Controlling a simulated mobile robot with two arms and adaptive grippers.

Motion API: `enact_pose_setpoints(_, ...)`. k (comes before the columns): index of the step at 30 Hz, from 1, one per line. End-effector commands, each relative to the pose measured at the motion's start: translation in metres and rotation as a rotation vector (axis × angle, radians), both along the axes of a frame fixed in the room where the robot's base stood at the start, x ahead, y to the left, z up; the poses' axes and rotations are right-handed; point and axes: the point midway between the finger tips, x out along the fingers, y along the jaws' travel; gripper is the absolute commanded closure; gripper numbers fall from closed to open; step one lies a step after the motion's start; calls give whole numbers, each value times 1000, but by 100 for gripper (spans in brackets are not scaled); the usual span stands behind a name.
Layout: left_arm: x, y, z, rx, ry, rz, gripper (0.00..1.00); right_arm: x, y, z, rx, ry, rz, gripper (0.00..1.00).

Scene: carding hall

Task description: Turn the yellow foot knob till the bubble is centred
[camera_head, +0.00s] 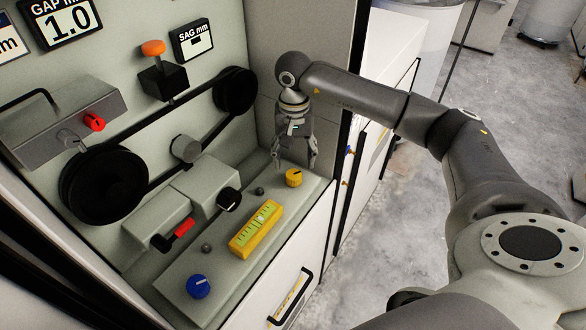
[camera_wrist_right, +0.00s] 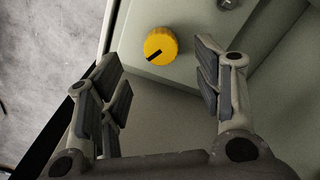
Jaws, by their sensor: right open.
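The yellow foot knob (camera_head: 293,177) sits at the right end of the grey-green ledge. In the right wrist view the yellow knob (camera_wrist_right: 160,46) shows a dark pointer line and lies between and beyond the fingers. A yellow spirit level (camera_head: 256,229) with a green vial lies on the ledge; the bubble looks near the vial's middle, but it is too small to tell exactly. My right gripper (camera_head: 296,164) is open, points down and is just above and behind the yellow knob, apart from it. My left gripper is not seen.
A blue knob (camera_head: 198,286) stands at the ledge's near end. A red-handled lever (camera_head: 181,232), a black knob (camera_head: 229,199) and black belt pulleys (camera_head: 104,185) are to the left. A panel reads GAP mm 1.0 (camera_head: 66,20). The concrete floor (camera_head: 500,110) is open at the right.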

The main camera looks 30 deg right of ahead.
Motion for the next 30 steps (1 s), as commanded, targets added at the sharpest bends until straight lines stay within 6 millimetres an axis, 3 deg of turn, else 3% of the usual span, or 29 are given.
enact_pose_setpoints(9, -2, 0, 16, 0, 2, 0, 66, -1, 1, -51, 3, 3, 0, 40)
enact_pose_setpoints(15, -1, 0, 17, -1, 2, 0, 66, 0, 1, -63, 2, 0, 0, 40)
enact_pose_setpoints(22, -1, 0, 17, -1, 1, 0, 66, 0, 1, -64, 2, -1, 0, 40)
enact_pose_setpoints(30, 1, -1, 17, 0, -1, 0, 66, 0, 1, -64, 2, 0, 0, 74)
